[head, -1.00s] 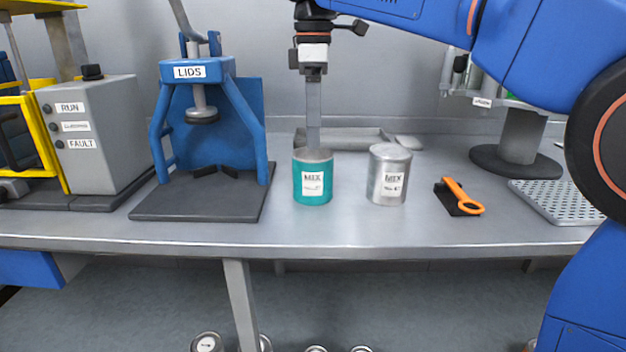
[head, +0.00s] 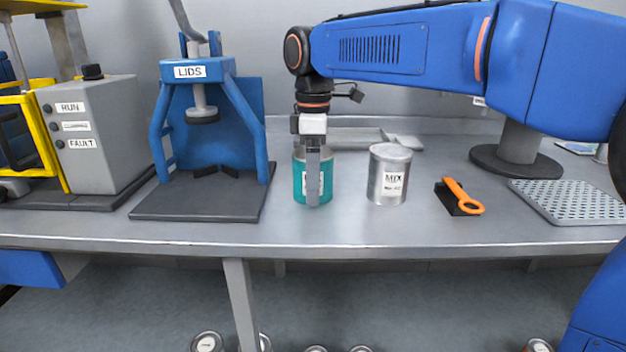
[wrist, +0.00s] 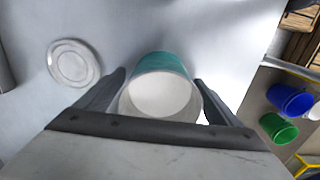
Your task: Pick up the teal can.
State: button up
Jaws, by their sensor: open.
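The teal can (head: 299,184) stands upright on the bench, with a label on its front partly hidden behind a finger. In the wrist view the teal can (wrist: 162,64) sits between the two fingers, with its round pale top facing the camera. My gripper (head: 313,200) points straight down, with one finger in front of the can in the head view. In the wrist view my gripper (wrist: 160,88) is open, its fingers on either side of the can with small gaps visible. The far finger is hidden in the head view.
A silver can (head: 389,178) labelled MIX stands just right of the teal can. The blue LIDS press (head: 250,130) is to the left. An orange tool (head: 461,197) and a perforated tray (head: 570,203) lie to the right. The bench's front edge is clear.

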jog(key=shift+f, duration=0.25)
jog(key=c, duration=1.4)
jog(key=shift+r, duration=0.25)
jog(key=shift+r, duration=4.75)
